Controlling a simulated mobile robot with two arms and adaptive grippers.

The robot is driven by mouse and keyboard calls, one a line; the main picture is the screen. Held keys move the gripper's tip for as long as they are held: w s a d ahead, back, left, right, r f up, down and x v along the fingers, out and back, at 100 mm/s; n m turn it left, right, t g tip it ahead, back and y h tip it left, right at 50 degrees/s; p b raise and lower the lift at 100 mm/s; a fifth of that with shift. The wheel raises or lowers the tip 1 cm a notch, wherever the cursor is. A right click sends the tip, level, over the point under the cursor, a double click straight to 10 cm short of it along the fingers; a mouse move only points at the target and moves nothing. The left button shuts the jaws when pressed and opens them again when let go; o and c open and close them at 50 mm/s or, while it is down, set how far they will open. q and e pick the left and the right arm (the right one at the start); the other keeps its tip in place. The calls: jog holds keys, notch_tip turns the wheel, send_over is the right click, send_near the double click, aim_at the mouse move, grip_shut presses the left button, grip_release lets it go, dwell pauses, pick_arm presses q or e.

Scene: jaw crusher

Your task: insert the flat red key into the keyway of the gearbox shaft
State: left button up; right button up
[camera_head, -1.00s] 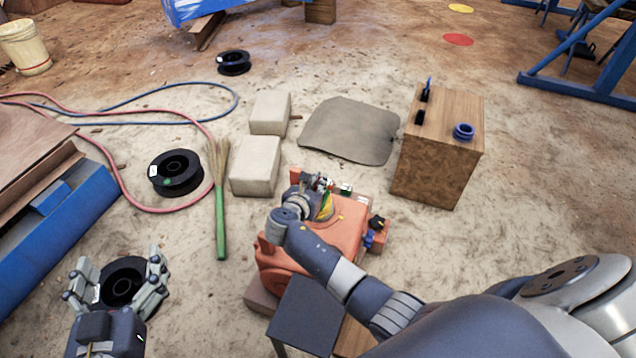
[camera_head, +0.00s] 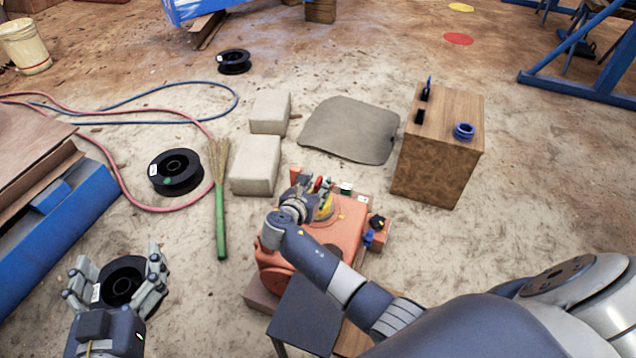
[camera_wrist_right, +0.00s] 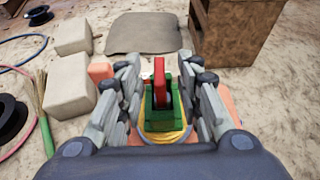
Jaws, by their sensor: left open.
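The flat red key (camera_wrist_right: 159,76) stands upright in a slotted green part (camera_wrist_right: 162,118), between the fingers of my right gripper (camera_wrist_right: 160,72) in the right wrist view. Those fingers are spread, with visible gaps on both sides of the key. A yellow ring (camera_wrist_right: 165,137) lies below the green part. In the head view my right gripper (camera_head: 318,198) is over the orange gearbox (camera_head: 343,229) and hides part of its top. I cannot make out the keyway. My left gripper (camera_head: 117,288) is open and empty, low at the left.
A wooden box (camera_head: 437,158) with small blue and black items stands right of the gearbox. Two pale blocks (camera_head: 256,165), a grey mat (camera_head: 350,130), a green-handled broom (camera_head: 220,215) and black spools (camera_head: 175,172) lie around. A dark stool (camera_head: 306,312) is in front.

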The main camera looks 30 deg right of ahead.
jog(key=v, duration=1)
jog(key=shift+s+a+r, duration=0.1)
